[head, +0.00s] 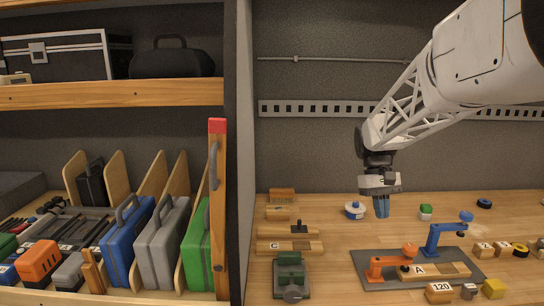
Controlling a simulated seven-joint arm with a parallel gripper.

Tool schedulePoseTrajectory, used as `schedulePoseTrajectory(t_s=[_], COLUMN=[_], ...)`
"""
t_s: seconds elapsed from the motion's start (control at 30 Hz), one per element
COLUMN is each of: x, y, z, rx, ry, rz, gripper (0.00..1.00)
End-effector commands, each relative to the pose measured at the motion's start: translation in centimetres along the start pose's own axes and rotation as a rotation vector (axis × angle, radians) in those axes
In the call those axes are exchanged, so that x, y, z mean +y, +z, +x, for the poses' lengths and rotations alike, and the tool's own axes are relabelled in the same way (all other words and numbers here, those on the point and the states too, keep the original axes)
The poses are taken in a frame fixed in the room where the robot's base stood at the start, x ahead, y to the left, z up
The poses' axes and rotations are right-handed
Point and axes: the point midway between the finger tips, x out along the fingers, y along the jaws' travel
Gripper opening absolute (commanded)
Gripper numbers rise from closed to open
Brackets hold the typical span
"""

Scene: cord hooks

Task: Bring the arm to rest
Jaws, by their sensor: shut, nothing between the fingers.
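My gripper (381,206) hangs from the arm at the right of the head view, fingers pointing down. Its blue fingers are shut with nothing between them. It is above the wooden bench, behind the dark grey mat (375,288). No cord can be made out at this size.
A blue-and-white round container (354,210) stands left of the gripper, and a green-and-white block (425,212) right of it. A green vise-like device (290,276) sits at front left. A shelf with upright cases (163,240) and a divider fills the left side. Loose blocks lie at right.

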Motion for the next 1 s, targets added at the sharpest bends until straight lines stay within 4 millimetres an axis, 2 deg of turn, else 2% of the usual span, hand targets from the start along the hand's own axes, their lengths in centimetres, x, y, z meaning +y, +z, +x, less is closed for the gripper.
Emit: schedulePoseTrajectory(t_s=[0.1, 0.53, 1.0], x=[-1.2, -5.2, -8.9], y=[2.6, 10.9, 19.1], z=[0.2, 2.6, 7.2], rx=[0.054, 0.245, 0.452], ry=[0.003, 0.0, -0.021], rz=[0.004, 0.03, 0.057], gripper=[0.0, 0.0, 0.0])
